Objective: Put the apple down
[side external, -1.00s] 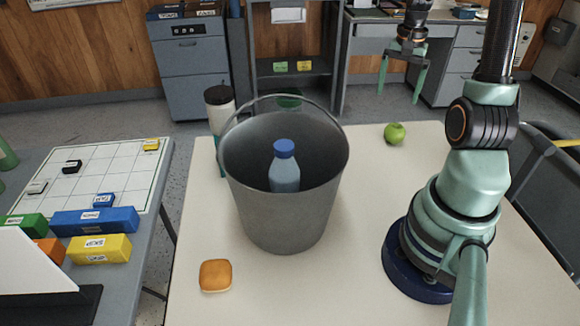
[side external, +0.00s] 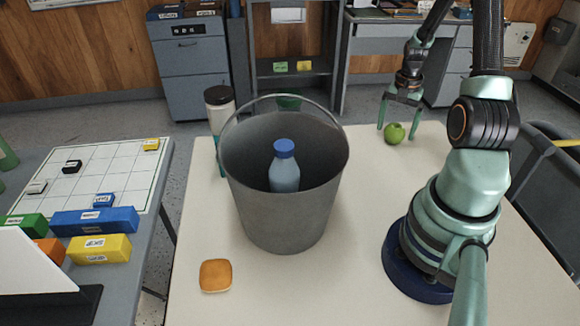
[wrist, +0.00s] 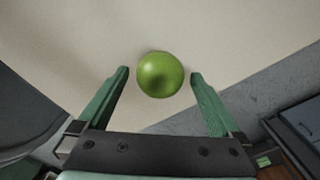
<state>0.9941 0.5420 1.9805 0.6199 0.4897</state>
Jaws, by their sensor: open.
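A green apple (side external: 394,133) sits on the pale table (side external: 350,260) near its far edge, right of the bucket. My gripper (side external: 401,131) is low over that edge with its two green fingers apart, and the apple is at the fingertips. In the wrist view the apple (wrist: 160,75) lies between the tips of my open gripper (wrist: 160,76), with a gap on each side. The fingers do not appear to touch it.
A grey metal bucket (side external: 290,215) with a blue-capped bottle (side external: 284,170) inside stands mid-table. The table around the apple is clear.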

